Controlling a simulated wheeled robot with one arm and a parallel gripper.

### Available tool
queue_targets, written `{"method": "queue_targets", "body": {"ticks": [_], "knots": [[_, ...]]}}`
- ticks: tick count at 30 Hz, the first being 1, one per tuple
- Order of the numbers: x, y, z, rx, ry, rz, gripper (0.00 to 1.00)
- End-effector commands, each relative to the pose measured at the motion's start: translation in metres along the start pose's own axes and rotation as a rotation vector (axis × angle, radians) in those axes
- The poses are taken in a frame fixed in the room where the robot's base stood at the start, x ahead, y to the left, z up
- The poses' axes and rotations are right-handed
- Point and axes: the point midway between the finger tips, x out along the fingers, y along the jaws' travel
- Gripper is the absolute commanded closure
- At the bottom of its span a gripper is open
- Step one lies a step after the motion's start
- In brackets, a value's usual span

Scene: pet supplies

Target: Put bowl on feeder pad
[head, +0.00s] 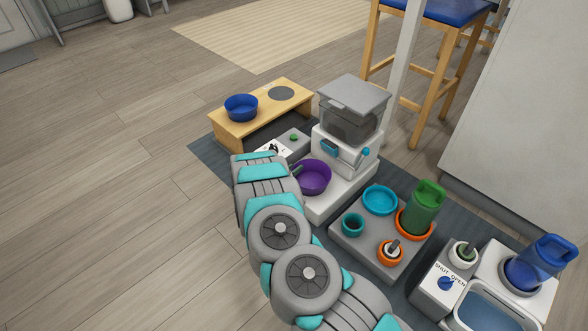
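A purple bowl (315,178) sits at the front of a feeder (347,145) with a white body and a grey lidded hopper, apparently on its low white base (340,196). My arm covers the bowl's left edge. A blue bowl (241,107) stands upright on the left of a wooden stand (228,130); a dark round pad (281,93) on the stand's right is bare. My arm reaches up from the bottom and ends near the stand's front. My gripper is hidden behind my own arm, so its fingers and any hold do not show.
A grey box with a green button (293,138) lies between stand and feeder. A grey tray (374,245) holds a teal bowl (380,200), cups and a green bottle (422,205). A water unit with a blue bottle (541,262) stands at lower right. The left floor is clear.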

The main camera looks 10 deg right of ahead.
Motion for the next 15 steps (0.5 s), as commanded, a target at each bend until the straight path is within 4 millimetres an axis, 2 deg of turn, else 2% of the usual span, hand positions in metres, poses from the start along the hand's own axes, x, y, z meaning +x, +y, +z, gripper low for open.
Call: {"method": "queue_targets", "body": {"ticks": [2, 5, 15], "knots": [[-0.002, -0.002, 0.006, 0.0, 0.0, 0.0, 0.63], [-0.014, 0.0, 0.002, -0.001, 0.002, 0.002, 0.63], [-0.079, 0.001, 0.002, 0.0, 0.001, 0.003, 0.63]]}}
